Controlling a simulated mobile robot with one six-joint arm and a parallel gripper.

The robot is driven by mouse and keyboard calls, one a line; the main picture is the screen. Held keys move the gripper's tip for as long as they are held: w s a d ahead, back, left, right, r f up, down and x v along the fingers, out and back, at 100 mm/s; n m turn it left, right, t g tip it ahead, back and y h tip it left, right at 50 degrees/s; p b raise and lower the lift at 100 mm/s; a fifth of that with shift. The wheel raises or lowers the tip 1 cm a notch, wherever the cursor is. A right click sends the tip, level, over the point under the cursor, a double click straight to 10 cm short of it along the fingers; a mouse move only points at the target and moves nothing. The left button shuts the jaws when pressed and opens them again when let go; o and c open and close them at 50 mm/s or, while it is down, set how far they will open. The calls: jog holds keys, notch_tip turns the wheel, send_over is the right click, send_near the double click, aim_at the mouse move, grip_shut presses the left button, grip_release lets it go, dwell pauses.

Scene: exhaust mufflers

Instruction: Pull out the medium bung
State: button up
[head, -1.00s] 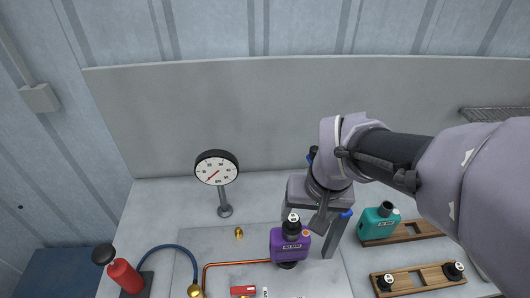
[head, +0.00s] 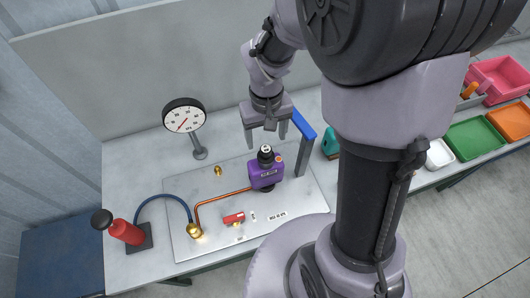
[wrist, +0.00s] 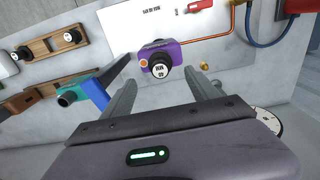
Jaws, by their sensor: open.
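A purple muffler (head: 264,175) stands on the light plate on the bench. A black bung (head: 265,152) with a white-labelled top sits in its upper end. The bung also shows in the wrist view (wrist: 162,74), label facing the camera; its size wording is too small to read surely. My gripper (head: 266,139) is open and empty above and behind the muffler. In the wrist view the bung appears between the two fingers, beyond their tips, with no contact visible. A small orange-ringed port (wrist: 144,63) is beside the bung on the muffler.
A teal muffler (head: 331,142) is partly hidden behind my arm. A copper pipe (head: 222,190) joins the purple muffler. A gauge (head: 185,118) stands left. Wooden racks (wrist: 50,45) hold other black bungs.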

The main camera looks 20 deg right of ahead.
aim_at(266, 148)
notch_tip(266, 148, down, 7)
jog(key=b, duration=0.5)
jog(key=shift+f+b, duration=0.15)
jog(key=shift+b, duration=0.15)
dwell(0.5)
grip_shut()
jog(key=shift+r, duration=0.25)
jog(key=shift+r+p, duration=2.5)
jog(key=shift+r, duration=0.3)
